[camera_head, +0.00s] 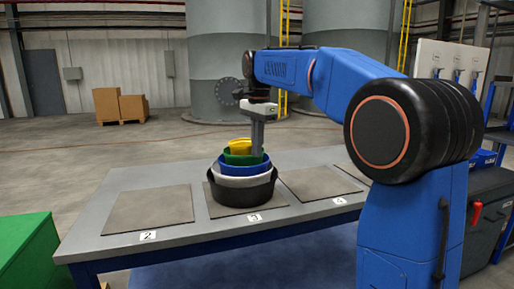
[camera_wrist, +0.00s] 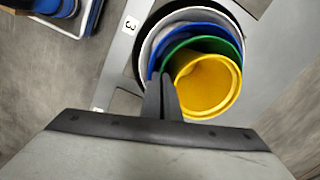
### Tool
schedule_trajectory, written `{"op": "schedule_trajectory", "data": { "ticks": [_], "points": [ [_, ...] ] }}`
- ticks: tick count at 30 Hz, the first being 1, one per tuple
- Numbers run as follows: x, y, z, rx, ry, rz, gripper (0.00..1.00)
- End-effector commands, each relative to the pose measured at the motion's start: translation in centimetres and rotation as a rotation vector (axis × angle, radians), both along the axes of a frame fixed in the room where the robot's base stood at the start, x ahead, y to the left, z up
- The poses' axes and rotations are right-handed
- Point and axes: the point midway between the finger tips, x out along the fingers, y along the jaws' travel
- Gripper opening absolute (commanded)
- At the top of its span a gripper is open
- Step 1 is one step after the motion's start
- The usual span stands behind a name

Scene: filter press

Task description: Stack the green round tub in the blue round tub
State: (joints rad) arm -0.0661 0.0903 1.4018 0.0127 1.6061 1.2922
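The green round tub (camera_head: 243,158) sits in the mouth of the blue round tub (camera_head: 243,169), its rim above the blue rim. In the wrist view the green rim (camera_wrist: 193,40) lies inside the blue rim (camera_wrist: 190,30), off-centre. How deep it sits is hidden. My gripper (camera_head: 257,153) points down at the right side of the green tub. In the wrist view its fingers (camera_wrist: 161,78) are close together at the green rim and look shut on it; the exact contact is hidden. A yellow tub (camera_wrist: 208,85) is inside the green one.
The blue tub rests in a white tub (camera_head: 243,182), itself in a black tub (camera_head: 243,197), on the mat marked 3 (camera_head: 222,210). Empty mats lie left (camera_head: 148,209) and right (camera_head: 318,184) on the grey table. A green box (camera_head: 25,250) stands at the left.

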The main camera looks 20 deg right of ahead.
Motion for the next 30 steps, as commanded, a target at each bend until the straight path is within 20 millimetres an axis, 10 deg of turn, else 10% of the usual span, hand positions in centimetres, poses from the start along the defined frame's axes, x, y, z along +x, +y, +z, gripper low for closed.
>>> {"op": "schedule_trajectory", "data": {
  "ticks": [9,12,30],
  "points": [
    [0.0,0.0,-0.2,0.001,-0.002,0.000,0.00],
    [0.0,0.0,-0.3,0.000,-0.001,0.000,0.21],
    [0.0,0.0,2.8,0.000,-0.003,0.000,0.21]
  ]
}}
